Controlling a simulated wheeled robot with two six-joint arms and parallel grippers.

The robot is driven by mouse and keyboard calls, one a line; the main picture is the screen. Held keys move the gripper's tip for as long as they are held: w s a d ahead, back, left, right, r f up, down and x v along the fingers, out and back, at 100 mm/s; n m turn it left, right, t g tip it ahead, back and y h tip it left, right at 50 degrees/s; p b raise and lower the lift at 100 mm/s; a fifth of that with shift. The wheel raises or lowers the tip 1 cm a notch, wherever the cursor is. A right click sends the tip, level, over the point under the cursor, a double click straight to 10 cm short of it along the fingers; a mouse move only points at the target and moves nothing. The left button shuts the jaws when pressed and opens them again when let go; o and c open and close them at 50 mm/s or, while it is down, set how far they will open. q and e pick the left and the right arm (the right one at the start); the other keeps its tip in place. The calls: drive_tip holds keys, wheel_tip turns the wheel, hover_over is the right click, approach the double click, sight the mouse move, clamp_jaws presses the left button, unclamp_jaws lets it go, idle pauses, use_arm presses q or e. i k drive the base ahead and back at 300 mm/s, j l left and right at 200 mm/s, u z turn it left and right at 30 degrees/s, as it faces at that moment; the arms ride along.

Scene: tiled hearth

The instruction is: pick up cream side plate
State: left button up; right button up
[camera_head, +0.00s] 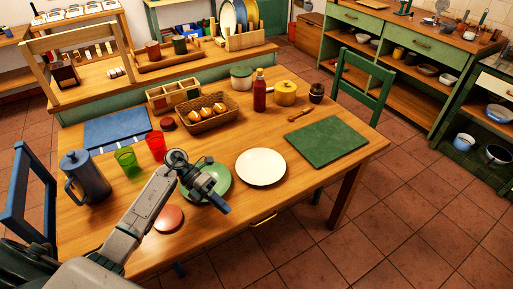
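The cream side plate (261,167) lies flat on the wooden table, right of a green plate (217,172). Its top is bare. My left gripper (222,203) is above the green plate, left of the cream plate and apart from it. It covers part of the green plate. Its fingers are small and dark here, so I cannot tell whether they are open or shut. My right gripper is not in view.
A green board (327,142) lies right of the cream plate. A bread basket (210,114), red bottle (259,92) and yellow pot (286,93) stand behind. Red (156,145) and green (126,161) cups and a blue-grey jug (82,178) stand left. Bare wood lies in front of the cream plate.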

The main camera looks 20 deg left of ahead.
sight(259, 166)
drive_tip(key=i+j, duration=0.8)
drive_tip(key=i, duration=0.1)
